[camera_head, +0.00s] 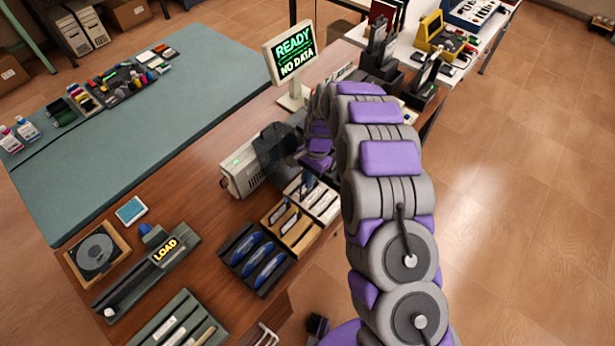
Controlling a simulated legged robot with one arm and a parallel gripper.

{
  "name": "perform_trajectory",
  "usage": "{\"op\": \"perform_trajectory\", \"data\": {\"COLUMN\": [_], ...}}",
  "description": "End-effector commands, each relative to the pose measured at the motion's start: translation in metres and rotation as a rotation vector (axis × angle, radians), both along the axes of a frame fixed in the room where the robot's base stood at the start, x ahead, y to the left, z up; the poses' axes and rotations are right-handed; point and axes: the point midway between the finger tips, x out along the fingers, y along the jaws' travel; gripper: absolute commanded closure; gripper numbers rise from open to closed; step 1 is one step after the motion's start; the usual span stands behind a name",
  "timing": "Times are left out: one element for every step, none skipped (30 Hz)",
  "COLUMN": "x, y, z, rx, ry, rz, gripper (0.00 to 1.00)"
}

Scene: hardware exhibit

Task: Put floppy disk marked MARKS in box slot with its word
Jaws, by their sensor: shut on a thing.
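My gripper (298,163) is at the end of my arm, low over the back of the row of disk boxes, beside a beige machine. It is shut on a small dark blue piece (308,180), which looks like the floppy disk. That piece is upright at the back of the white box (328,214); I cannot tell whether it is in a slot or just above it. The wooden box (297,245) and the black box (236,237) with several blue disks stand nearer. The word MARKS and the slot words are too small to read.
The beige machine (240,175) stands left of the boxes. A monitor (290,55) reading READY NO DATA is behind. A LOAD unit (150,265), a reel (97,253) and a green tray (178,325) are at the left front. The brown tabletop between is clear.

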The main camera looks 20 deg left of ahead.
Motion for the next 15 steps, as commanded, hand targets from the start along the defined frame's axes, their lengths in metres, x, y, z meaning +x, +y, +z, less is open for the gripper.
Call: {"op": "perform_trajectory", "data": {"x": [0.000, 0.000, 0.000, 0.000, 0.000, 0.000, 0.000, 0.000, 0.000, 0.000, 0.000, 0.000, 0.000, 0.000, 0.000], "y": [0.000, 0.000, 0.000, 0.000, 0.000, 0.000, 0.000, 0.000, 0.000, 0.000, 0.000, 0.000, 0.000, 0.000, -0.001], "z": [-0.002, -0.004, -0.005, -0.006, -0.008, -0.009, -0.011, -0.012, -0.014, -0.015, -0.016, -0.018, -0.019, -0.020, -0.022], "rx": [-0.001, 0.000, -0.001, -0.001, 0.000, 0.000, -0.001, 0.000, 0.000, -0.001, -0.001, -0.001, -0.001, -0.001, -0.002], "ry": [0.000, 0.000, 0.000, 0.000, 0.000, 0.000, 0.000, 0.000, 0.000, 0.000, -0.001, -0.001, -0.001, -0.001, 0.000], "rz": [0.000, 0.000, 0.000, 0.000, 0.000, 0.000, 0.000, 0.000, 0.000, 0.000, 0.000, 0.000, 0.000, 0.000, -0.001], "gripper": [1.00, 1.00, 1.00, 1.00, 1.00, 1.00, 1.00, 1.00, 1.00, 1.00, 1.00, 1.00, 1.00, 1.00, 1.00]}}
